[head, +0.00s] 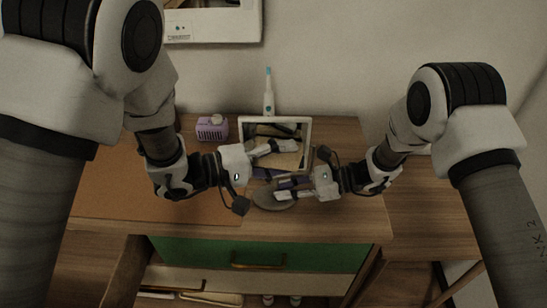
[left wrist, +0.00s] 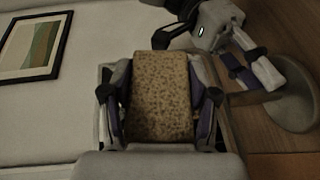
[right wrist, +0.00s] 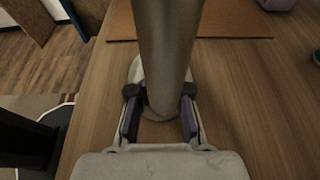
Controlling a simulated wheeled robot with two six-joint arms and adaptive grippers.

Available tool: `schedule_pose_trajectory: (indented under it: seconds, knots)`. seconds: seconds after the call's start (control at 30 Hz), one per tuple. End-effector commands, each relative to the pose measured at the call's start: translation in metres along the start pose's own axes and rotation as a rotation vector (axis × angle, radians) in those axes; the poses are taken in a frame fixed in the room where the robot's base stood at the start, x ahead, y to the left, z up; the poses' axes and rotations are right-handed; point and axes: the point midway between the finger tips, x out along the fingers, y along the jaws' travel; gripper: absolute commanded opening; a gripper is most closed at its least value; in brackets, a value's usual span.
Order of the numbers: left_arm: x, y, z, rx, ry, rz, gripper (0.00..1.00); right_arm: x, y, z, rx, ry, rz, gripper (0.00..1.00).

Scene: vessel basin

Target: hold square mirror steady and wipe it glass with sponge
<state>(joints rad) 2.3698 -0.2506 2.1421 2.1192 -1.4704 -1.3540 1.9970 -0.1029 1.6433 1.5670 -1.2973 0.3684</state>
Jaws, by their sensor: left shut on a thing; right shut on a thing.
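The square mirror (head: 308,147) stands on the desk in a white frame, slightly tilted. It rests on a stand with a round grey base (head: 268,203). My left gripper (head: 258,153) is in front of the mirror's left part, shut on a speckled tan sponge (left wrist: 162,95). In the left wrist view the sponge hides most of the mirror, so I cannot tell whether it touches the glass. My right gripper (head: 288,189) is low in front of the mirror, shut on the stand's grey post (right wrist: 167,55), just above its base.
A toothbrush (head: 268,95) stands behind the mirror. A small purple box (head: 212,128) sits to its left. A brown mat (head: 120,190) covers the desk's left part. Below is a green drawer front (head: 200,252). The desktop right of my right gripper looks clear.

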Motion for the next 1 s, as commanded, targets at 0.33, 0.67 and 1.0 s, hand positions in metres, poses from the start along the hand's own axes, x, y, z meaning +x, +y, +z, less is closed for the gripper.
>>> schedule_pose_trajectory:
  seconds: [0.33,0.67,1.0]
  knots:
    - [0.032,0.005,0.013,0.004,-0.004,-0.002,0.46,0.0,0.0,0.0,-0.001,-0.001,0.0,0.0]
    - [0.022,0.006,0.01,0.005,-0.001,0.001,0.46,0.0,0.001,-0.001,0.0,0.001,0.002,0.0]
    - [-0.006,0.0,0.0,0.003,-0.001,-0.001,0.46,0.0,0.0,0.0,0.0,0.0,0.001,0.0]
